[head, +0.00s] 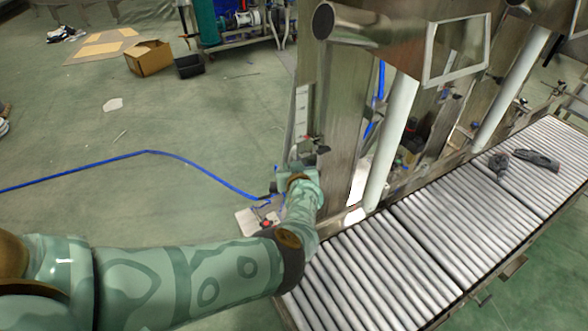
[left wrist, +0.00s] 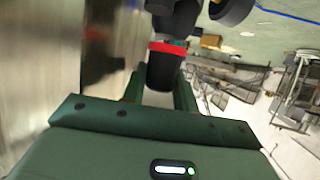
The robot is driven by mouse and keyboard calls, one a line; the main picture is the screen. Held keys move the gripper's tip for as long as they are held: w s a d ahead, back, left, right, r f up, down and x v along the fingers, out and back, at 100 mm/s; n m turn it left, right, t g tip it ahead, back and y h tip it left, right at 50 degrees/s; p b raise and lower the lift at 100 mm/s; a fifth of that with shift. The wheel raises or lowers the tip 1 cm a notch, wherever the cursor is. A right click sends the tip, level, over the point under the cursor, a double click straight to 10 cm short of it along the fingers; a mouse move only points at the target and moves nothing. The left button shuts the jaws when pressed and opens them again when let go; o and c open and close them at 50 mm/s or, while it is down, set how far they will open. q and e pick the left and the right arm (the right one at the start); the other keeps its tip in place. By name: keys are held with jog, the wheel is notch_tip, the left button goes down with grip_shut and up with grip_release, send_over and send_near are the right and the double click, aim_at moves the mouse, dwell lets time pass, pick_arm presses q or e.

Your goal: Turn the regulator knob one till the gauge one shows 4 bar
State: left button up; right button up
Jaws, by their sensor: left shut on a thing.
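The regulator knob (left wrist: 164,70) shows in the left wrist view as a black cylinder below a red ring. My left gripper (left wrist: 160,92) is shut on this black knob, with one green finger on each side of it. In the head view my left gripper (head: 302,163) is at the side of the steel column, and the knob there is hidden or too small to tell. A dark round part (left wrist: 232,10) sits at the top of the left wrist view; I cannot tell whether it is the gauge. No gauge reading is legible. My right gripper is not in view.
A steel column (head: 333,120) stands right beside my left gripper. A roller conveyor (head: 370,275) runs to the right, with a dark handheld tool (head: 537,160) on it. A blue hose (head: 150,152) crosses the green floor. A cardboard box (head: 150,60) stands far back.

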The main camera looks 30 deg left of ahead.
pick_arm(q)
jog(key=shift+w+d+n, duration=0.1)
jog(key=shift+n, duration=0.2)
jog(key=shift+r+y, duration=0.1)
jog(key=shift+y, duration=0.3)
jog(key=shift+r, duration=0.1)
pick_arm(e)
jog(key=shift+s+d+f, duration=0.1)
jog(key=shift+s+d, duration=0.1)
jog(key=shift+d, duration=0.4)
pick_arm(q)
jog(key=o, duration=1)
jog(key=shift+d+r+g, duration=0.1)
jog(key=shift+g, duration=0.2)
jog(key=p+v, duration=1.3)
jog(key=v, duration=0.3)
jog(key=shift+s, duration=0.2)
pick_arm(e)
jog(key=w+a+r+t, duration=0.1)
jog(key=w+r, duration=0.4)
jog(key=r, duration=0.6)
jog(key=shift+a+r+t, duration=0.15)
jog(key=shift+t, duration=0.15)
